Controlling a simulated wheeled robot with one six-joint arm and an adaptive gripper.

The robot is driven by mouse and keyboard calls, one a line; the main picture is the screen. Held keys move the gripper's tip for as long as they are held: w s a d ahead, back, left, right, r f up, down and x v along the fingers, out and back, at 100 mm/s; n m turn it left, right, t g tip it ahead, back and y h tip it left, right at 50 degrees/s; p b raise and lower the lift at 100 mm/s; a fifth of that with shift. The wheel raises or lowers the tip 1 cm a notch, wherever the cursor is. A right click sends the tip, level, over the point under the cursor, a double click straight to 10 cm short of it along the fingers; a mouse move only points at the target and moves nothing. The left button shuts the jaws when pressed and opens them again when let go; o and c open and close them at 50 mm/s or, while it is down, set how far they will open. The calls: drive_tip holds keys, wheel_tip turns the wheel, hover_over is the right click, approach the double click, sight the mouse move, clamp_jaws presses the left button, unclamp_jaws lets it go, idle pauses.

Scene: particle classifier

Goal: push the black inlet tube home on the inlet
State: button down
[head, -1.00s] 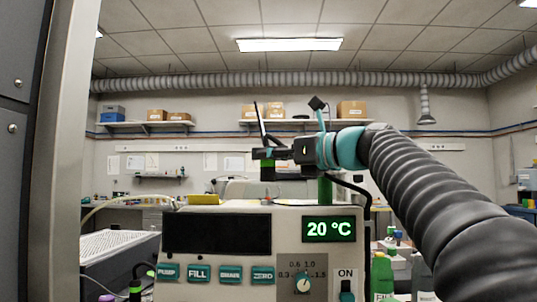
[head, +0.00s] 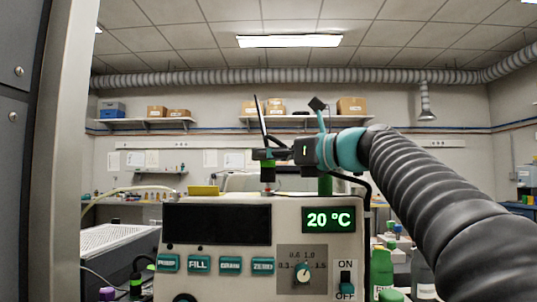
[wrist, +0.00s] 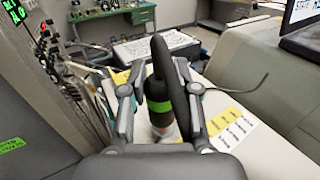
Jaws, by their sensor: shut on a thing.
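The black inlet tube (head: 263,124) stands nearly upright in my gripper (head: 268,153), with a green band near its lower end. In the wrist view the tube (wrist: 160,62) is between the two fingers of my gripper (wrist: 161,100), which is shut on it. The inlet (head: 267,187) is a small pale and reddish fitting on top of the instrument, directly below the tube's lower end. The tube's end and the inlet look very close or touching; I cannot tell how far the tube sits on it.
The beige instrument (head: 290,240) has a dark window, teal buttons and a 20 °C display (head: 329,219). A green post (head: 325,184) stands right of the inlet and a yellow block (head: 204,190) left of it. Bottles (head: 381,268) stand at the lower right.

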drive_tip(key=shift+f+b, duration=0.5)
drive_tip(key=shift+f, duration=0.35)
drive_tip(key=c, duration=0.8)
unclamp_jaws()
drive_tip(key=shift+d, duration=0.1)
drive_tip(key=v, duration=1.2)
